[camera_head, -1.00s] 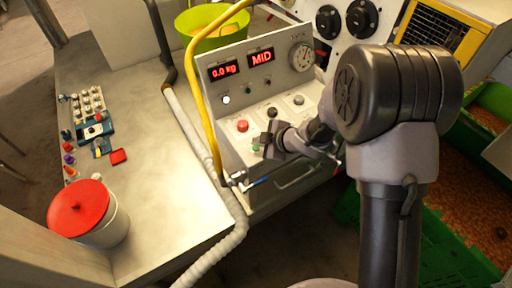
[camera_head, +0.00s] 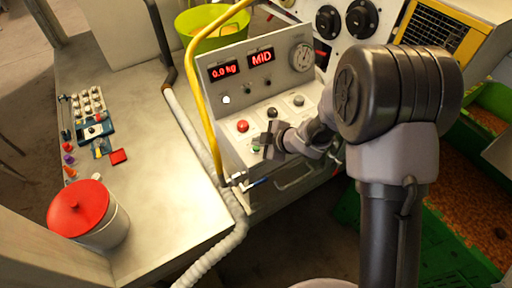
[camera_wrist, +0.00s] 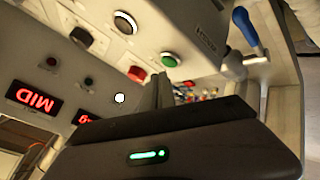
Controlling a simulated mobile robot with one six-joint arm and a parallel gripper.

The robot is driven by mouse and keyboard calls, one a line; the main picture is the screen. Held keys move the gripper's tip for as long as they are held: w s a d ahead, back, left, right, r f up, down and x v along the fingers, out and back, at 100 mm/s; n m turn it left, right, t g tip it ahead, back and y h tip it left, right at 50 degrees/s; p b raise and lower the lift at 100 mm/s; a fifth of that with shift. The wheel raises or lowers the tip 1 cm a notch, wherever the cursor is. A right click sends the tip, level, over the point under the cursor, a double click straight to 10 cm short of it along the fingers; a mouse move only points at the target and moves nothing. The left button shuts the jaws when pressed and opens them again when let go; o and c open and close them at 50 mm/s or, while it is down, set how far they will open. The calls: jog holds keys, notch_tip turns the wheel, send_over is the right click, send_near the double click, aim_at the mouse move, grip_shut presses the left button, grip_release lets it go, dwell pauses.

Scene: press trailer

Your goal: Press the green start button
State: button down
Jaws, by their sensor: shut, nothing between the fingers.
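The green start button (camera_wrist: 169,59) sits on the sloped control panel, just ahead of my fingertips in the wrist view. In the head view the green button (camera_head: 256,149) shows partly beside my gripper (camera_head: 266,150). My gripper is shut and empty; in the wrist view its closed fingers (camera_wrist: 158,88) point towards the green button. A gap seems to lie between the tips and the button, but I cannot tell for sure whether they touch.
A red button (camera_head: 242,126) and black and grey knobs share the panel. Displays read "0.0 kg" (camera_head: 223,71) and "MID" (camera_head: 261,57). A yellow hose (camera_head: 207,110) arches on the panel's left. A red-lidded pot (camera_head: 88,215) stands on the counter.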

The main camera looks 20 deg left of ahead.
aim_at(259, 149)
dwell(0.4)
jog(key=shift+f+b, duration=0.35)
jog(key=shift+f, duration=0.1)
jog(key=shift+f+b, duration=0.3)
jog(key=shift+f, duration=0.05)
dwell(0.4)
dwell(0.3)
jog(key=shift+r+p, duration=0.75)
jog(key=shift+r, duration=0.05)
jog(key=shift+r, duration=0.1)
notch_tip(259, 149, up, 5)
jog(key=p, duration=0.5)
jog(key=shift+w, duration=0.1)
